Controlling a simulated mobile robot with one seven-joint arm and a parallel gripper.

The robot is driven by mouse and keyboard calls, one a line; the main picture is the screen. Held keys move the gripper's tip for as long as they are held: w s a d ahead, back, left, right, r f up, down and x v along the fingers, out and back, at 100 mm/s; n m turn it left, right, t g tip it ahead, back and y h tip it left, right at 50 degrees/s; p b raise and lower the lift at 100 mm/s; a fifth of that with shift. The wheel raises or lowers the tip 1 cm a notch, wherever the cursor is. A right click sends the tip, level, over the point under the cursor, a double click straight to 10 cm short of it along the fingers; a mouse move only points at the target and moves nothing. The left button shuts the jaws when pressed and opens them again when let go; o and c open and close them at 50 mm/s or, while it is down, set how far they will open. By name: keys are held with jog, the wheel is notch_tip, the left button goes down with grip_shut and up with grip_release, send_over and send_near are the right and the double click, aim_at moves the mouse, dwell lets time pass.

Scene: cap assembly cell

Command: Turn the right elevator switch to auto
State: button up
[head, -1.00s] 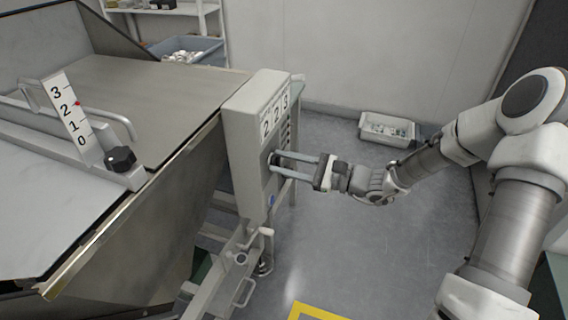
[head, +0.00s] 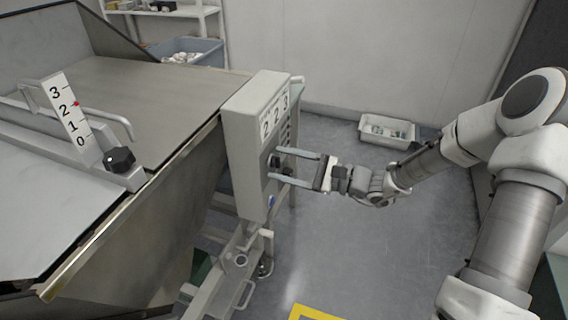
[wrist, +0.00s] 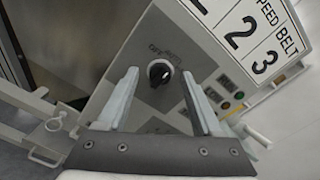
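In the head view the knob shows as a dark spot (head: 274,161) at the box face. My gripper (head: 281,165) points left at the box, its two pale fingers apart, one above and one below the knob. In the wrist view the fingers stand left and right of the knob with gaps, and nothing is held. Whether the fingertips touch the panel I cannot tell.
A large metal hopper (head: 150,90) with a scale (head: 70,115) stands left. A grey bin (head: 387,131) sits on the floor behind. The floor right of the box is open.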

dwell(0.3)
jog(key=p+v, duration=0.4)
jog(key=v, duration=1.3)
jog(key=shift+d, duration=0.2)
